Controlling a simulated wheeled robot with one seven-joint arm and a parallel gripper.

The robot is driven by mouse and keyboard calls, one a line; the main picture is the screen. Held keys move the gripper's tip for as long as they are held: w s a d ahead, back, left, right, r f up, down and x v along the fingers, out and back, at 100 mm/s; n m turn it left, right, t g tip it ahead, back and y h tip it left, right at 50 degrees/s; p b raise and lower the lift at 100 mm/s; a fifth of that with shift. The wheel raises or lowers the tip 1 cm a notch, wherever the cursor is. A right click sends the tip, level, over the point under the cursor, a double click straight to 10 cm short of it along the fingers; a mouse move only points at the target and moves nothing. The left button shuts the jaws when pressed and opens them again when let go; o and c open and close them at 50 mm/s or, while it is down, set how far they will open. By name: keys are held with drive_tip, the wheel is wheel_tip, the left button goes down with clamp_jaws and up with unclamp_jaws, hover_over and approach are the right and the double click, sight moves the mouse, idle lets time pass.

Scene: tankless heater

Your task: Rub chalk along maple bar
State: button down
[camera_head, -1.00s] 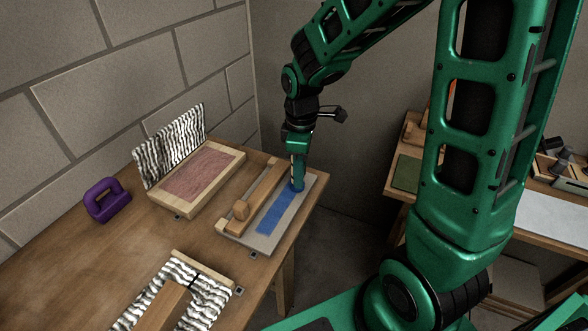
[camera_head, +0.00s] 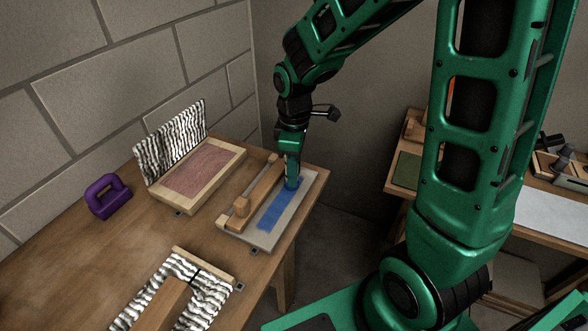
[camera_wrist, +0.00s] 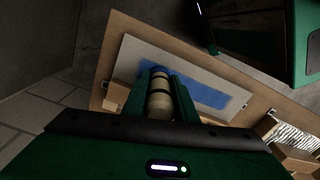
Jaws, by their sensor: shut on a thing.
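My gripper (camera_head: 291,180) is shut on a short cylindrical chalk holder, beige with dark bands and a blue tip (camera_wrist: 158,72). It points down at the far end of a blue strip (camera_head: 275,213) on a pale grey board (camera_head: 309,190). The wooden maple bar (camera_head: 264,188) lies on the same board, left of the strip and running alongside it. In the wrist view, the blue strip (camera_wrist: 208,92) passes beyond the fingers, and the bar (camera_wrist: 117,92) is partly hidden by them. Whether the tip touches the board is unclear.
A wooden tray with a reddish pad (camera_head: 198,170) and a striped upright panel (camera_head: 172,140) stand to the left. A purple handled block (camera_head: 108,197) is farther left. Another bench stands at right.

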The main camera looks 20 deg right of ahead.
drive_tip(key=shift+w+d, duration=0.95)
drive_tip(key=shift+d, duration=0.15)
drive_tip(key=shift+r, duration=0.1)
drive_tip(key=shift+r, duration=2.5)
